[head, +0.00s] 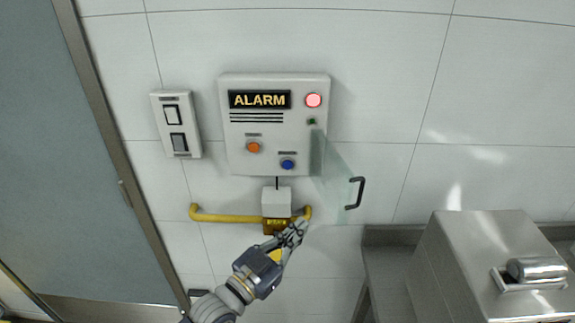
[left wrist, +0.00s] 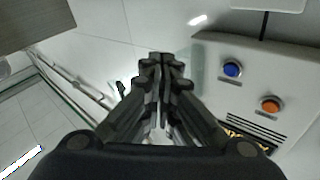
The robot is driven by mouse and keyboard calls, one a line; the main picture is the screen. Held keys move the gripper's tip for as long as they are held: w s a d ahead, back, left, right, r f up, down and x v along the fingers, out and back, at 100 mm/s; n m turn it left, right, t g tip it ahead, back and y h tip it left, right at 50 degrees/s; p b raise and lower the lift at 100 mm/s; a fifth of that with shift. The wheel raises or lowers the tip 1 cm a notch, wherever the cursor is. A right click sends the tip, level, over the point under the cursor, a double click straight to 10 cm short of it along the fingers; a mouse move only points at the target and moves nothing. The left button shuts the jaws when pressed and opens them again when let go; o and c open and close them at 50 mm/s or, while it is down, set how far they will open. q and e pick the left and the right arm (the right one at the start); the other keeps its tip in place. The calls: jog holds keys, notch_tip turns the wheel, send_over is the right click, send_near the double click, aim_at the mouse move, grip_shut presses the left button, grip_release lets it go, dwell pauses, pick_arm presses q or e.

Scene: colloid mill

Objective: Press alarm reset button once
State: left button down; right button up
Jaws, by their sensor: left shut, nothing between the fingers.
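The alarm panel (head: 240,164) is a light grey box on the tiled wall, with a lit ALARM sign and a glowing red lamp (head: 314,100). An orange button (head: 253,147) and a blue button (head: 288,164) sit on its lower half. A clear cover (head: 334,172) with a dark handle (head: 355,193) stands swung out at the right. My left gripper (head: 300,227) is shut and empty, below the panel. In the left wrist view, the shut fingers (left wrist: 161,62) are left of the blue button (left wrist: 232,69) and the orange button (left wrist: 270,105). The button labels are too small to read.
A yellow rail (head: 226,218) with a white box (head: 276,201) runs below the panel. A switch plate (head: 176,124) is on the wall to the left, beside a grey door (head: 55,150). A steel unit (head: 480,260) stands at the lower right. The wall right of the cover is clear.

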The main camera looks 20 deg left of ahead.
aim_at(288, 165)
pick_arm(q)
jog(key=w+a+r+t+h, duration=0.1)
jog(key=a+r+t, duration=0.2)
jog(key=r, duration=0.4)
jog(key=shift+a+t, duration=0.25)
jog(key=shift+t, duration=0.25)
pick_arm(e)
jog(key=shift+a, duration=0.4)
pick_arm(q)
jog(key=shift+w, duration=0.15)
